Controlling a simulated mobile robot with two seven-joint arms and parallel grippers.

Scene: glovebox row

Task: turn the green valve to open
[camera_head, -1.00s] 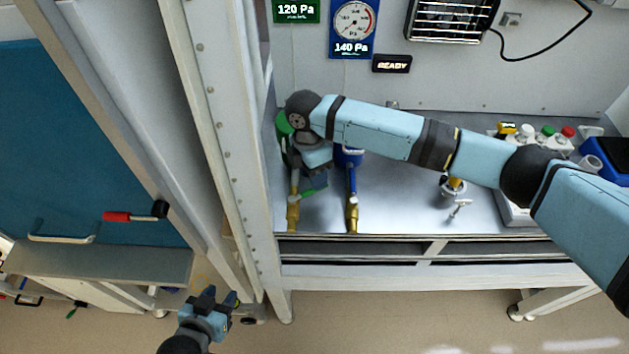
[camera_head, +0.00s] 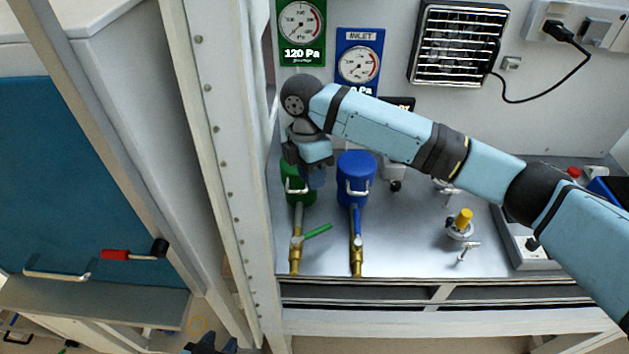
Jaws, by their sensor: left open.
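The green valve has a green lever (camera_head: 318,231) on a brass body (camera_head: 295,258) below the green canister (camera_head: 299,186). The lever points to the right and slightly up, at an angle across its pipe. My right gripper (camera_head: 313,181) hangs over the front of the green canister, above the lever in the picture and apart from it. Its fingers are bunched and partly hidden by the wrist, so its opening does not show clearly. My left gripper (camera_head: 212,345) only shows its tips at the bottom edge, far from the valve, open.
A blue canister (camera_head: 356,178) stands just right, with a blue lever (camera_head: 357,226) lying along its pipe. A yellow-topped fitting (camera_head: 462,222) stands further right on the metal bench. A white frame post (camera_head: 222,150) rises close on the left. Bench is clear between blue valve and fitting.

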